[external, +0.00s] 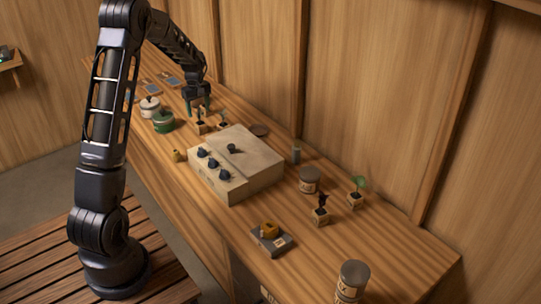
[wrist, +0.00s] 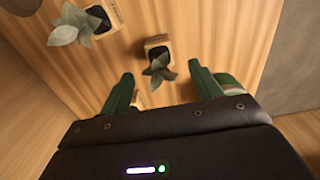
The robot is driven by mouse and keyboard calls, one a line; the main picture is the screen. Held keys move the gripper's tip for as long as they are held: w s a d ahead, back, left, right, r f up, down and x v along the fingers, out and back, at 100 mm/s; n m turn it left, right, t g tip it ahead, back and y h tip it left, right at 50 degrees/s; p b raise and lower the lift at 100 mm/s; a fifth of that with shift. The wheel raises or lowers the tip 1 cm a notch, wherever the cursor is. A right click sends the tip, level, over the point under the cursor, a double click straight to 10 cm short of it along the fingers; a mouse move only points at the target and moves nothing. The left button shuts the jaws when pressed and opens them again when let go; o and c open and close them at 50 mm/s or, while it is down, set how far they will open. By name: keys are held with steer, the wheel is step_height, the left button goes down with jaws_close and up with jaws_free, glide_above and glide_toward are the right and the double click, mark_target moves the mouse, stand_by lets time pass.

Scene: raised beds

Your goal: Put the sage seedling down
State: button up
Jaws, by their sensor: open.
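My gripper (external: 198,106) is open, pointing down over the far part of the bench. Its green fingers stand apart in the wrist view (wrist: 162,74). A seedling with grey-green leaves in a small labelled pot (wrist: 157,46) appears just past the gap between the fingertips, apart from both. A second seedling with larger, paler grey-green leaves (wrist: 84,27) stands to its left. In the external view two small potted seedlings, one below the gripper (external: 200,127) and one to its right (external: 222,125), stand upright on the bench. I cannot tell which is the sage.
A green lidded pot (external: 163,122) and a white one (external: 149,108) stand left of the gripper. A beige box with dark knobs (external: 251,165) stands in front. Two more seedlings (external: 320,217) (external: 355,199) and tins (external: 309,181) are nearer. A wooden wall runs behind.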

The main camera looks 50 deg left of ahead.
mark_target(200, 123)
steer(key=shift+f, duration=4)
steer(key=c, duration=1.2)
steer(key=shift+o, duration=0.2)
steer(key=shift+r, duration=0.15)
